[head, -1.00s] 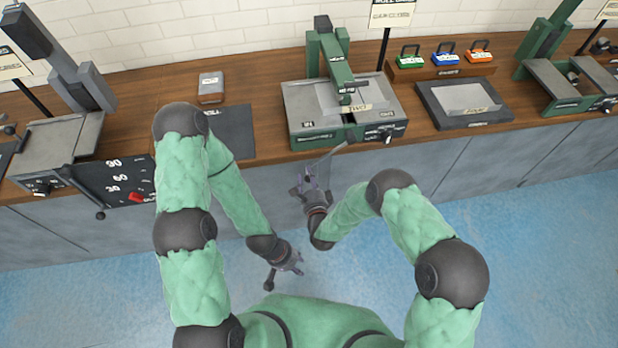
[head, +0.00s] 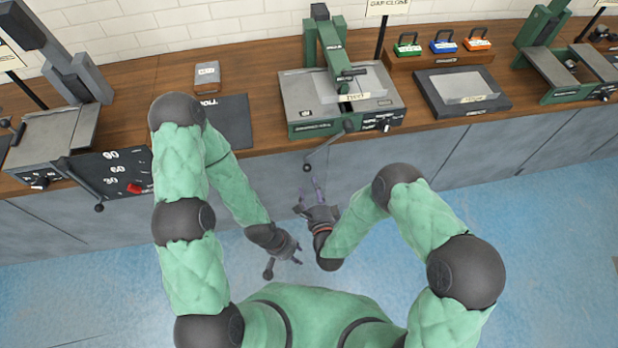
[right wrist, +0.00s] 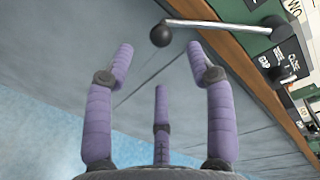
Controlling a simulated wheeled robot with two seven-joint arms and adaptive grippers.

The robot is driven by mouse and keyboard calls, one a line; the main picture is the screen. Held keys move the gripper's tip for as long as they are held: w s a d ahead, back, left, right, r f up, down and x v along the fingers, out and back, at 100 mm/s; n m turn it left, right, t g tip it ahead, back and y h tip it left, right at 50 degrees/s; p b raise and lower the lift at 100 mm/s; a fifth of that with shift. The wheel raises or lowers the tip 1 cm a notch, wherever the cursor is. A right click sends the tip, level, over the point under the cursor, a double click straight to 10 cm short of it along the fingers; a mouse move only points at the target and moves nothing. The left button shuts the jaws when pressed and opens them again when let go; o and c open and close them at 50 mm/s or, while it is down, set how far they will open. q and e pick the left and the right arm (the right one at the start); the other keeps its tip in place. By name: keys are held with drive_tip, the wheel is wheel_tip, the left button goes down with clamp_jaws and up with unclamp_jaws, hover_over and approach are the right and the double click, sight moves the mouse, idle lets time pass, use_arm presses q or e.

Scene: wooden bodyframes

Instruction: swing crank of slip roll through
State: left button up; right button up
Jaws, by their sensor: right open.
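The slip roll is the green and grey machine (head: 340,100) at the middle of the bench in the head view. Its crank (head: 328,145) slants down and left from the front, past the bench edge, ending in a dark knob (head: 307,168). My right gripper (head: 318,188) is open and empty just below the knob. In the right wrist view, the black crank knob (right wrist: 160,36) is beyond the spread purple fingers (right wrist: 160,75), apart from them. The crank arm (right wrist: 215,24) runs right to its hub. My left gripper (head: 298,256) hangs low before the cabinets; its fingers are too small to judge.
A grey machine (head: 50,135) with its own crank stands at the left, and another green machine (head: 570,75) at the right. The blue floor is clear.

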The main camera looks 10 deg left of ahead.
drive_tip(key=shift+v, duration=1.15)
drive_tip(key=s+d+f+n+g+h, duration=0.2)
drive_tip(key=s+d+f+n+g, duration=0.1)
drive_tip(key=d+f+n+g, duration=0.6)
drive_tip(key=s+d+n+g, duration=0.3)
drive_tip(key=s, duration=0.3)
drive_tip(key=s+d+n+g, duration=0.2)
drive_tip(key=s+d+g, duration=0.1)
drive_tip(key=s, duration=0.4)
drive_tip(key=shift+s+d+f+n, duration=0.3)
drive_tip(key=shift+d+f+n, duration=0.1)
drive_tip(key=shift+d, duration=0.1)
